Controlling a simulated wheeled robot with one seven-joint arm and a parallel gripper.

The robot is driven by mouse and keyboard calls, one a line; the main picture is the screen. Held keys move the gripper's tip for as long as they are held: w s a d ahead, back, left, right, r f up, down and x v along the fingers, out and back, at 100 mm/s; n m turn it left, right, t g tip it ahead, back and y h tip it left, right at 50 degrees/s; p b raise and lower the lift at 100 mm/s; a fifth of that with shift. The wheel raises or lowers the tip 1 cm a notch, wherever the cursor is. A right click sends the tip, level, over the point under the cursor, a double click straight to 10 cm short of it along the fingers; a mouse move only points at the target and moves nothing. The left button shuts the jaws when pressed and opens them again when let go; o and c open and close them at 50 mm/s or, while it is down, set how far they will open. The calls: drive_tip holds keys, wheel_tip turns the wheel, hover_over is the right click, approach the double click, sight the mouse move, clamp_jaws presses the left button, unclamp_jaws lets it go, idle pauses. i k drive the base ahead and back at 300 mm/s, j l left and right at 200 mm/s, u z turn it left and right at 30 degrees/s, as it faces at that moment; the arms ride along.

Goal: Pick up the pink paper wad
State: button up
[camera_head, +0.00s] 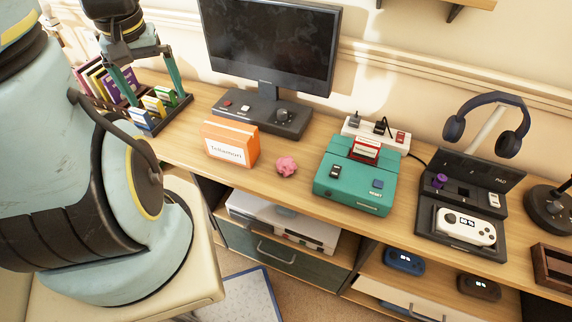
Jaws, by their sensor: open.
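The pink paper wad (287,166) is a small crumpled ball. It lies on the wooden desk (215,108) near its front edge, between an orange and white box (229,144) on its left and a teal game console (352,183) on its right. My gripper (146,92) is at the upper left, above a rack of coloured cartridges. Its two teal fingers are spread apart and nothing shows between them. It is well to the left of the wad and apart from it.
A monitor (270,45) on a dark base stands behind the wad. A cartridge rack (160,113) is below my gripper. A white power strip (376,134), a black dock with a white handheld (465,228) and headphones (487,122) on a stand are to the right. Shelves are below the desk.

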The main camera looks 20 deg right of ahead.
sight(286, 166)
drive_tip(key=k+l+u, duration=0.1)
drive_tip(key=k+u, duration=0.95)
drive_tip(key=i+j, duration=0.05)
drive_tip(key=i, duration=0.05)
